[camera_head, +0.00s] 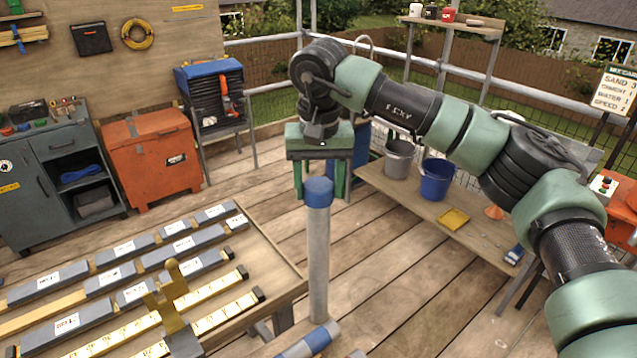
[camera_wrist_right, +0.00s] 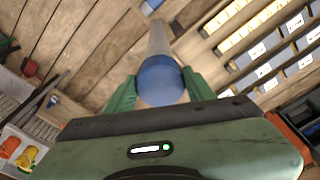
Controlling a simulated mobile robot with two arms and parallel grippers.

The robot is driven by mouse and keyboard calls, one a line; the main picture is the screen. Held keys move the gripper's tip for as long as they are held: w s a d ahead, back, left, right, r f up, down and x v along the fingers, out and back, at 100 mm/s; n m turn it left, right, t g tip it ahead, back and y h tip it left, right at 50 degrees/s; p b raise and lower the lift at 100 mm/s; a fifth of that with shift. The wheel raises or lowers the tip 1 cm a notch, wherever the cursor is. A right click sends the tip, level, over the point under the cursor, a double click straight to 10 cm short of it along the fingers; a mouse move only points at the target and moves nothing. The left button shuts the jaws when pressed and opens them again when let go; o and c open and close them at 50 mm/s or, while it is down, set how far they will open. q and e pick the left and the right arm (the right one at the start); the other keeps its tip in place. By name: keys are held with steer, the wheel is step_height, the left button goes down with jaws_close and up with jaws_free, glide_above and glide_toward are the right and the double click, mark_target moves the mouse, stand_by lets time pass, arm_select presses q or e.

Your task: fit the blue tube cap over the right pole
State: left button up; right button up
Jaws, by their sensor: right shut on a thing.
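The blue tube cap (camera_head: 319,188) is at the top end of the upright grey pole (camera_head: 318,262), in line with it. My right gripper (camera_head: 320,192) points down from above, with a green finger on either side of the cap. In the right wrist view, the cap (camera_wrist_right: 160,82) sits between the green fingers, and the grey pole (camera_wrist_right: 158,42) runs away beyond it. My right gripper is shut on the cap. How far the cap sits over the pole end cannot be told. My left gripper is not in view.
A low table (camera_head: 283,268) with grey tiles and yellow rulers stands left of the pole. A tube with a blue band (camera_head: 308,341) shows at the bottom edge. A bench (camera_head: 410,205) holds a blue bucket (camera_head: 437,180) and a grey bucket (camera_head: 398,160) at right.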

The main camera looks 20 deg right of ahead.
steer(key=o, duration=1.4)
